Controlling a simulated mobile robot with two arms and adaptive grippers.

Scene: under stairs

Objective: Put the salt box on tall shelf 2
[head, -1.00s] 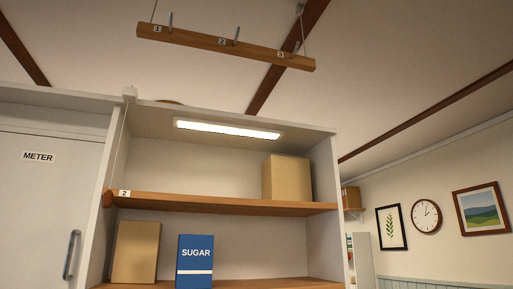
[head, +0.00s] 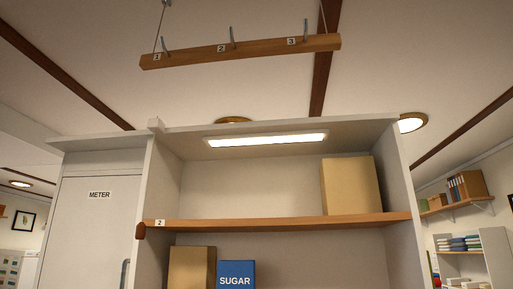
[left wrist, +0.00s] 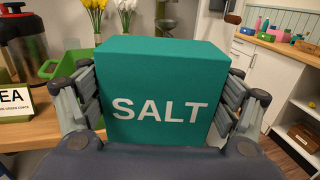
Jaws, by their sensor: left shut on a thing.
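The salt box (left wrist: 160,85) is a teal box with white SALT lettering, seen in the left wrist view. My left gripper (left wrist: 162,95) is shut on it, with one finger at each side. In the head view, tall shelf 2 (head: 280,222) is a wooden board with a small label 2 at its left end. A plain tan box (head: 350,186) stands at its right end, and the left and middle of the board look clear. Neither gripper shows in the head view, and my right gripper is in no frame.
Below shelf 2 stand a blue SUGAR box (head: 236,274) and a tan box (head: 191,267). A hook rail (head: 240,50) hangs above the cabinet. A METER door (head: 88,225) is left. The left wrist view shows a green crate (left wrist: 65,64) and a wooden counter (left wrist: 40,130).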

